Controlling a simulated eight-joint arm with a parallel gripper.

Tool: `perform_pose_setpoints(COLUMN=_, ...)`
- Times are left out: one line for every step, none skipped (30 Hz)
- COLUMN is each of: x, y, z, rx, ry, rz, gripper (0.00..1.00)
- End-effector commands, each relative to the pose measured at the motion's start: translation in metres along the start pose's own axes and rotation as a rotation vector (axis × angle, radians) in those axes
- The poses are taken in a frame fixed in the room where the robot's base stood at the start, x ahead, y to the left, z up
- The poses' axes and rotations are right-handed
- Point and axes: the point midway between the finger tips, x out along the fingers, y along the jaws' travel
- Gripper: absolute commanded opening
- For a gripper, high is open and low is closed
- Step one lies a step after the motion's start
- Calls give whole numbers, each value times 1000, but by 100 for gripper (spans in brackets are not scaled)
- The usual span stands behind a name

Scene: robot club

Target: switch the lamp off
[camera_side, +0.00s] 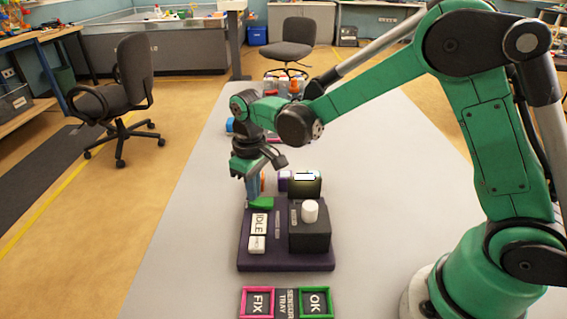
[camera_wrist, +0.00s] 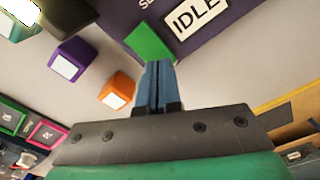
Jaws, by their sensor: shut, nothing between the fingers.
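A dark purple panel (camera_side: 285,262) lies on the grey table. It bears a white IDLE plate (camera_side: 259,223), a small white switch-like block (camera_side: 257,244), a green piece (camera_side: 262,203) at its far left edge and a dark box with a white cylinder (camera_side: 310,211) on top. I cannot tell which part is the lamp. My gripper (camera_side: 254,196) points down by the green piece, shut and empty. In the wrist view its blue fingers (camera_wrist: 156,68) end just beside the green piece (camera_wrist: 150,42); I cannot tell whether they touch. The IDLE plate (camera_wrist: 194,18) shows partly.
The pink FIX tray (camera_side: 244,304) and green OK tray (camera_side: 330,304) lie in front. The table left of the panel is clear.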

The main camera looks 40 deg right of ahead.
Motion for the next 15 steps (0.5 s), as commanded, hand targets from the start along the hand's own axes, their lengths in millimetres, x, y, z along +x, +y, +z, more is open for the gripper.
perform_pose_setpoints(x=1, y=0, z=0, rx=0, ry=0, rz=0, gripper=0)
perform_pose_setpoints(x=1, y=0, z=0, rx=0, ry=0, rz=0, gripper=0)
perform_pose_setpoints(x=2, y=0, z=0, rx=0, ry=0, rz=0, gripper=0)
perform_pose_setpoints(x=2, y=0, z=0, rx=0, ry=0, rz=0, gripper=0)
perform_pose_setpoints(x=3, y=0, z=0, rx=0, ry=0, rz=0, gripper=0)
perform_pose_setpoints(x=3, y=0, z=0, rx=0, ry=0, rz=0, gripper=0)
perform_pose_setpoints(x=4, y=0, z=0, rx=0, ry=0, rz=0, gripper=0)
perform_pose_setpoints(x=4, y=0, z=0, rx=0, ry=0, rz=0, gripper=0)
perform_pose_setpoints(x=5, y=0, z=0, rx=0, ry=0, rz=0, gripper=0)
perform_pose_setpoints(x=5, y=0, z=0, rx=0, ry=0, rz=0, gripper=0)
perform_pose_setpoints(x=6, y=0, z=0, rx=0, ry=0, rz=0, gripper=0)
perform_pose_setpoints(x=6, y=0, z=0, rx=0, ry=0, rz=0, gripper=0)
perform_pose_setpoints(x=7, y=0, z=0, rx=0, ry=0, rz=0, gripper=0)
perform_pose_setpoints(x=7, y=0, z=0, rx=0, ry=0, rz=0, gripper=0)
perform_pose_setpoints(x=8, y=0, z=0, rx=0, ry=0, rz=0, gripper=0)
